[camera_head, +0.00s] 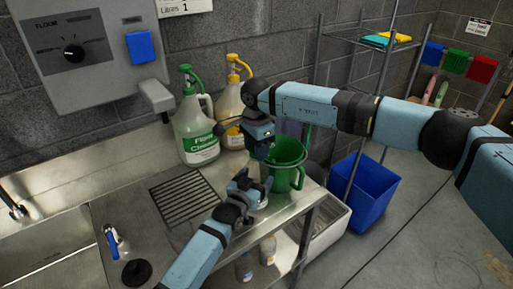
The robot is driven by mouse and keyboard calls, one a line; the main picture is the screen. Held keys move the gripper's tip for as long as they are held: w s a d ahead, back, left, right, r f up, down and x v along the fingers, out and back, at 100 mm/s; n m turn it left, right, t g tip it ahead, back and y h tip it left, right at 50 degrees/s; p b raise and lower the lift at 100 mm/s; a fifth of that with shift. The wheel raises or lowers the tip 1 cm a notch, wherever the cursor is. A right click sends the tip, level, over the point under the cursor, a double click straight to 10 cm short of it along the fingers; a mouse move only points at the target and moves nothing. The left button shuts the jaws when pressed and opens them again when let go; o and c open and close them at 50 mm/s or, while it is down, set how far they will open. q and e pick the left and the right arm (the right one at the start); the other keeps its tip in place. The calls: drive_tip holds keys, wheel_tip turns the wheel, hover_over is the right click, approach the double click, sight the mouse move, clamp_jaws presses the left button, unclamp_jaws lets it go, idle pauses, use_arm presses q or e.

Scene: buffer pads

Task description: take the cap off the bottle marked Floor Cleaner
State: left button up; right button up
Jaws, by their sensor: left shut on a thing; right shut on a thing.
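A green jug (288,170) stands close behind and right of both grippers. A yellow-topped bottle (232,108) stands beside the green-topped one. A drain grate (187,203) and sink (45,245) lie left. A blue bin (368,190) stands on the floor beyond the counter edge.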

drive_tip(key=n, duration=0.9)
drive_tip(key=shift+n, duration=0.3)
drive_tip(key=shift+r, duration=0.25)
drive_tip(key=shift+r, duration=0.9)
drive_tip(key=shift+r, duration=0.1)
drive_tip(key=shift+r, duration=1.9)
use_arm(q)
drive_tip(key=o, duration=1.7)
drive_tip(key=shift+c, duration=0.2)
